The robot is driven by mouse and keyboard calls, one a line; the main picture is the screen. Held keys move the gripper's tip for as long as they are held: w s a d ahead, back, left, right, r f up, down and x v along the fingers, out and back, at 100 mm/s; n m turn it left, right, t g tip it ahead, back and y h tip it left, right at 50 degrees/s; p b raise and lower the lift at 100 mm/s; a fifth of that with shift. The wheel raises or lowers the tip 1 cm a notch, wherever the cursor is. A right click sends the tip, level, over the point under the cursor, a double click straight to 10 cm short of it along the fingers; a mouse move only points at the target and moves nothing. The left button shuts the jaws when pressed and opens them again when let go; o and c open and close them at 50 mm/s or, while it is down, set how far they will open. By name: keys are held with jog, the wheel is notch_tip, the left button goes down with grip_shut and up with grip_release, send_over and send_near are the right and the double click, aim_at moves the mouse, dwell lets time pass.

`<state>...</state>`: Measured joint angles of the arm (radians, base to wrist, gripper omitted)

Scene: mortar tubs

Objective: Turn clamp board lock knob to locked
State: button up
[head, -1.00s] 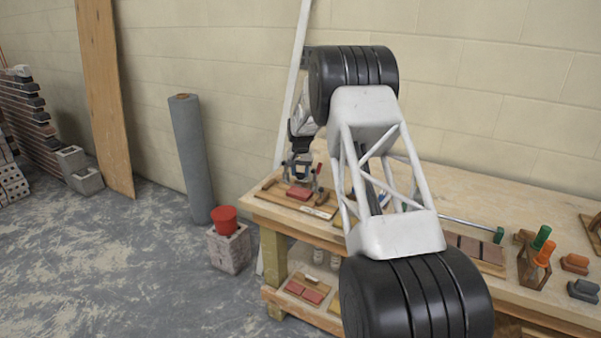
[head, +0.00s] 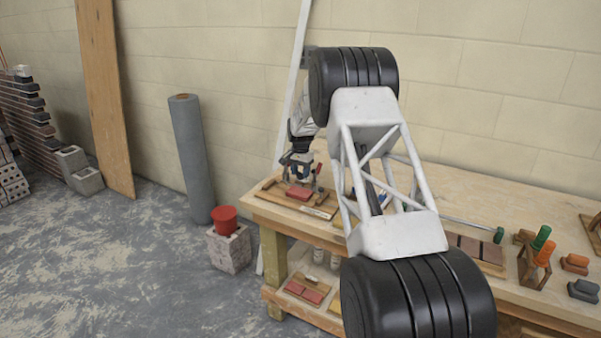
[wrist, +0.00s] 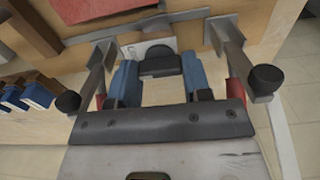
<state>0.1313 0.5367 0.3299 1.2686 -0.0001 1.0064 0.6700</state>
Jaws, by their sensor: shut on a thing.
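The clamp board (head: 323,212) lies on the left end of the workbench, with a red block (head: 299,194) on it. My gripper (head: 299,163) is over the board. In the wrist view, the blue-sided fingers of my gripper (wrist: 160,72) are closed around the dark lock knob (wrist: 160,60), one finger on each side. A pale marked label (wrist: 142,47) shows beside the knob, but its marks are too blurred to read. Metal clamp arms with black ball ends (wrist: 265,79) stand on both sides of my gripper. The knob is hidden in the head view.
The workbench (head: 455,190) holds several tools and blocks to the right, including green-handled (head: 541,237) and orange-handled (head: 544,254) ones. A red bucket (head: 224,220) sits on a block left of the bench. The wall is behind.

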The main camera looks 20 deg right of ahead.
aim_at(300, 173)
jog(key=o, duration=0.9)
jog(key=shift+r, duration=0.15)
jog(key=shift+r, duration=3.75)
jog(key=shift+s+r, duration=0.1)
